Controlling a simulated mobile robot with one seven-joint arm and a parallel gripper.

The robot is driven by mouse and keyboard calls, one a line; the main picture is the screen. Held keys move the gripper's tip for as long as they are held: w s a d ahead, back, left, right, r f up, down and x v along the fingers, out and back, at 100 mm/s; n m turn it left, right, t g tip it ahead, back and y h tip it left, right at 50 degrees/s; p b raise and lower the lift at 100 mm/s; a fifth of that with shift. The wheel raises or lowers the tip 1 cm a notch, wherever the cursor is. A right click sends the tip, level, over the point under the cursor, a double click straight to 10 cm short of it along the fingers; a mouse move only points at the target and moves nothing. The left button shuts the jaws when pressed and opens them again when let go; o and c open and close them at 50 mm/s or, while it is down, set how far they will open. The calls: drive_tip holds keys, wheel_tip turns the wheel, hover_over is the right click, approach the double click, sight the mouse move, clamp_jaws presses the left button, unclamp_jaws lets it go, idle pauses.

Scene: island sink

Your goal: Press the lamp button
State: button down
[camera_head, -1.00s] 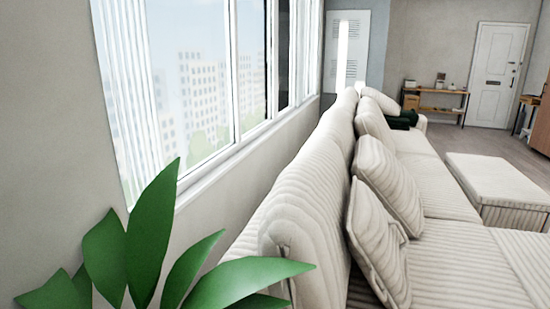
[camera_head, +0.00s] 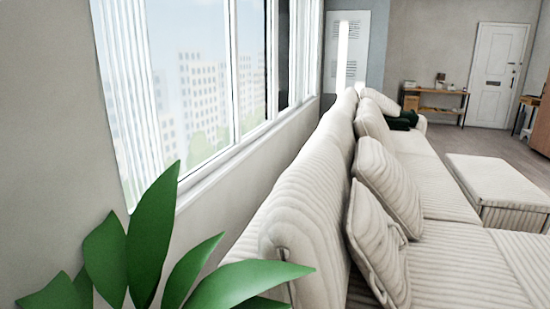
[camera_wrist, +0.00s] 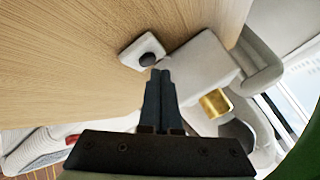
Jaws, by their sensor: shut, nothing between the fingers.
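In the wrist view, a small white square block (camera_wrist: 132,52) with a dark round button (camera_wrist: 147,59) sits on a wood-grain surface (camera_wrist: 70,60). I take this to be the lamp button. My gripper (camera_wrist: 160,72) is shut and empty. Its dark fingertips appear just beside the button, near the block's edge; I cannot tell whether they touch it. In the head view, a bright vertical light (camera_head: 342,50) glows near the far wall; I cannot tell whether it is the lamp. My gripper is not in the head view.
In the head view, a long cream sofa (camera_head: 440,262) fills the right, with an ottoman (camera_head: 490,178) beyond it. A green plant (camera_head: 150,235) stands close at the lower left. Windows (camera_head: 195,85) line the left wall. The wrist view shows a gold object (camera_wrist: 215,102) beyond the wood.

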drive_tip(key=shift+r, duration=0.15)
wheel_tip(320, 180, up, 6)
drive_tip(key=p, duration=0.5)
